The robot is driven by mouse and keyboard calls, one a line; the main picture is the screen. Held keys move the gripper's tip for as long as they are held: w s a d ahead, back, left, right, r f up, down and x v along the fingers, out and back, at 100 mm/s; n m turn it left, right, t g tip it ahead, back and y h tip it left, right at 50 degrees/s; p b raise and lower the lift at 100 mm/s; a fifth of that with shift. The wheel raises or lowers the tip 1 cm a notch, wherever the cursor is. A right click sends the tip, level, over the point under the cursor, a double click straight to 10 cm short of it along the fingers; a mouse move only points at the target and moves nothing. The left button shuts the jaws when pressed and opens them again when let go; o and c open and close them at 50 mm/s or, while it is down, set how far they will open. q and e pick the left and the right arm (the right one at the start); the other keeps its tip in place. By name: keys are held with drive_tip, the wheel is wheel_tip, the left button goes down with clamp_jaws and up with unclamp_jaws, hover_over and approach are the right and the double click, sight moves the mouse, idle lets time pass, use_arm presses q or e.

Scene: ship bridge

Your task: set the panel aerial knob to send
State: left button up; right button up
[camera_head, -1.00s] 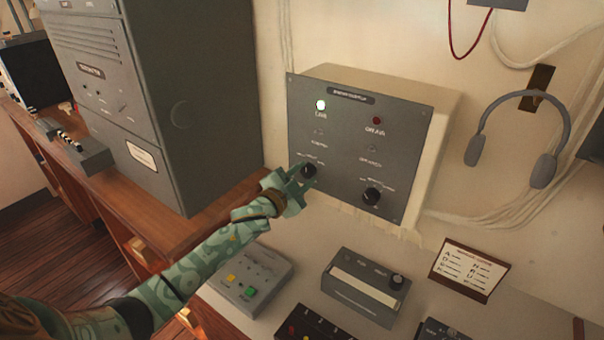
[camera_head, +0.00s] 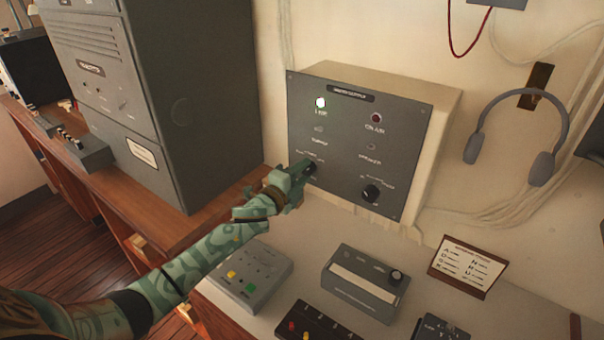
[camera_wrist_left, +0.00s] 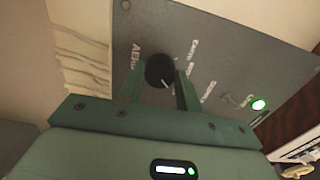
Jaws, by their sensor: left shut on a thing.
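The grey wall panel (camera_head: 345,140) has two dark round knobs low on its face. My left gripper (camera_head: 303,170) is at its left knob (camera_head: 311,167), which is partly hidden by the fingers in the head view. In the left wrist view, the fingers of my left gripper (camera_wrist_left: 160,88) are shut on either side of this black knob (camera_wrist_left: 160,69). A short white pointer mark shows on the knob. Lettering beginning "AE" stands beside it, with other small labels around; I cannot tell which setting the mark points at. My right gripper is not in view.
The right knob (camera_head: 371,193) is free. A green lamp (camera_head: 320,103) glows at the panel's upper left. Below are a grey box with coloured buttons (camera_head: 250,275) and another box with a knob (camera_head: 366,283). A tall grey cabinet (camera_head: 205,100) stands left; headphones (camera_head: 540,170) hang right.

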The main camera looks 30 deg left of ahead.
use_arm(q)
drive_tip(key=shift+f, duration=0.1)
idle(0.4)
drive_tip(key=o, duration=1)
drive_tip(key=s+a, duration=0.2)
drive_tip(key=s, duration=1.4)
drive_tip(key=shift+a, duration=0.15)
drive_tip(key=shift+s, duration=0.1)
